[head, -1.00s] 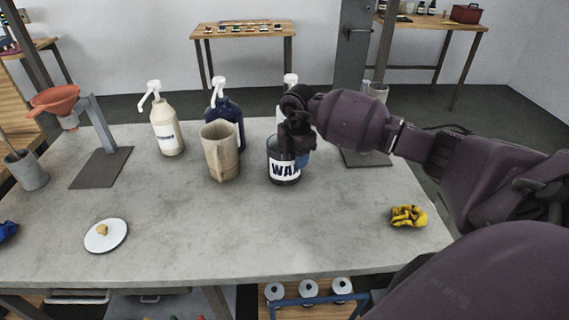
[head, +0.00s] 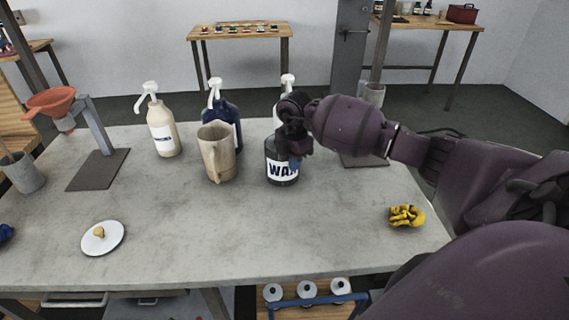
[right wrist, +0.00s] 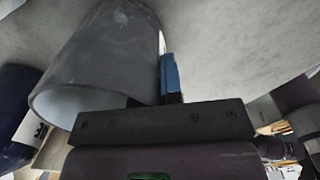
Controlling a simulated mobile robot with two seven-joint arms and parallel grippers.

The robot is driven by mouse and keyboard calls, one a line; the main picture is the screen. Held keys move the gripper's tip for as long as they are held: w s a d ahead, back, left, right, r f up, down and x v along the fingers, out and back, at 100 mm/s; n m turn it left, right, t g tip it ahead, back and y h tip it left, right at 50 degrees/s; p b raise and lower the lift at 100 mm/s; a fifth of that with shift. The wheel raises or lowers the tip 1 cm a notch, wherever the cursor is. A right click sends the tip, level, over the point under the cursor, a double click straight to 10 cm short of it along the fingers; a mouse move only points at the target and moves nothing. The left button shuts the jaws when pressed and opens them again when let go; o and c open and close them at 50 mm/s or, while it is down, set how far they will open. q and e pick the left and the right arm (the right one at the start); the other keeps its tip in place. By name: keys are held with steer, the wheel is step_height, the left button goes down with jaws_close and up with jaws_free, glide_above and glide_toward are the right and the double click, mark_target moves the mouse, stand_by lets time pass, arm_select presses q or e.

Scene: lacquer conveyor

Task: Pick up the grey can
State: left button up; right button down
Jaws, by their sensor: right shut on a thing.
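The grey can (head: 282,172) is dark, with a white label reading WAX, and stands upright on the table. My right gripper (head: 294,158) comes down over its right side and is shut on it near the rim. In the right wrist view the can (right wrist: 105,55) shows as a grey cylinder with a pale inside. One blue-padded finger (right wrist: 171,75) lies along its outer wall; the other finger is hidden. My left gripper is not in view.
A beige mug (head: 217,160) stands just left of the can. Pump bottles (head: 163,132) stand behind, one partly hidden by my gripper. A yellow cloth (head: 406,216), a white disc (head: 103,240) and a funnel stand (head: 97,130) are on the table (head: 230,235). The front middle is clear.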

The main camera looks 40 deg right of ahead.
steer(key=shift+r, duration=0.2)
steer(key=shift+r, duration=0.3)
steer(key=s+a+r, duration=0.1)
steer(key=s+a, duration=0.3)
steer(key=s, duration=0.3)
steer(key=s+a+r, duration=0.1)
steer(key=s+a, duration=0.4)
steer(key=s, duration=0.3)
steer(key=shift+a+r+p, duration=0.15)
steer(key=shift+r+p, duration=0.15)
steer(key=shift+p, duration=0.1)
stand_by(0.4)
